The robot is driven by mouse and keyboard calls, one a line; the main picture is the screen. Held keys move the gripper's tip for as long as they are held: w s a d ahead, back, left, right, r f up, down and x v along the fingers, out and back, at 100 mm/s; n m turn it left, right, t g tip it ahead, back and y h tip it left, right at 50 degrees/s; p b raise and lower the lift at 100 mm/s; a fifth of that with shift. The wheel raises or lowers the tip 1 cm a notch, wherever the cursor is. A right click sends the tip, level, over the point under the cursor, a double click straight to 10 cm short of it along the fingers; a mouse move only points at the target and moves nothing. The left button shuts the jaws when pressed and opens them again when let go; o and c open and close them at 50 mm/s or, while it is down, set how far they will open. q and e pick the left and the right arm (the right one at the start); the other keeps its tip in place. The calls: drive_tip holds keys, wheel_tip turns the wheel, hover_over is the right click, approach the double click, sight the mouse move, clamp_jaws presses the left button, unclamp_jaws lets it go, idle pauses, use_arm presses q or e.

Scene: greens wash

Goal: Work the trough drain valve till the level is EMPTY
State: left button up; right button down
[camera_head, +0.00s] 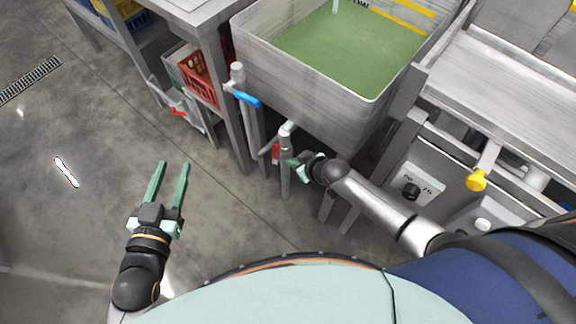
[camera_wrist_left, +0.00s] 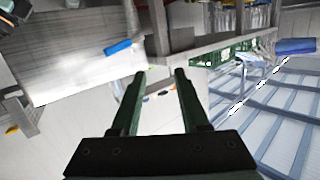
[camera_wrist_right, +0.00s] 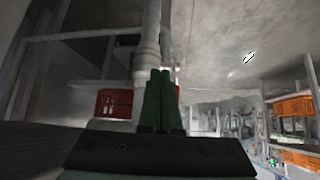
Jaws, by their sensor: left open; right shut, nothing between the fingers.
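The steel trough (camera_head: 300,82) holds green water (camera_head: 345,48) that covers its floor, with yellow bands on the far inner wall. Under its front a drain pipe (camera_head: 286,180) comes down, with a red valve handle (camera_head: 276,152) hanging beside it. My right gripper (camera_head: 294,162) is shut and empty, its tips close to the pipe and the handle; contact cannot be told. In the right wrist view the shut fingers (camera_wrist_right: 160,75) point at a grey pipe (camera_wrist_right: 148,45). My left gripper (camera_head: 174,164) is open and empty over the floor; its fingers also show in the left wrist view (camera_wrist_left: 160,73).
A blue lever (camera_head: 246,99) sits on another pipe left of the trough. A red crate (camera_head: 203,80) stands on a shelf behind it. A panel with a black knob (camera_head: 411,192) and a yellow knob (camera_head: 476,181) are at right. The floor at left is clear.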

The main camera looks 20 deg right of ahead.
drive_tip(key=s+d+f+t+y+b, duration=0.25)
drive_tip(key=d+f+t+b, duration=0.2)
drive_tip(key=b, duration=0.25)
drive_tip(key=s+d+r+n+t+y+b, duration=0.2)
drive_tip(key=s+r+t+y+b, duration=0.1)
drive_tip(key=s+r+y+b, duration=0.35)
drive_tip(key=shift+t+h, duration=0.25)
drive_tip(key=shift+h, duration=0.35)
drive_tip(key=b+x, duration=0.1)
drive_tip(key=x, duration=0.3)
drive_tip(key=b+x, duration=0.1)
drive_tip(key=x, duration=0.3)
drive_tip(key=a+f+b+x, duration=0.1)
drive_tip(key=x, duration=0.3)
drive_tip(key=shift+s+a, duration=0.15)
drive_tip(key=shift+s, duration=0.1)
use_arm(q)
drive_tip(key=s+d+r+m+t+h, duration=0.1)
drive_tip(key=s+r+m+t+h, duration=0.5)
drive_tip(key=r+h, duration=0.3)
drive_tip(key=shift+s+d+r+m+t+h, duration=0.15)
drive_tip(key=shift+s+d+m+t+h, duration=0.15)
drive_tip(key=shift+s+m+t+h, duration=0.45)
drive_tip(key=shift+w+g, duration=0.3)
drive_tip(key=shift+g, duration=0.15)
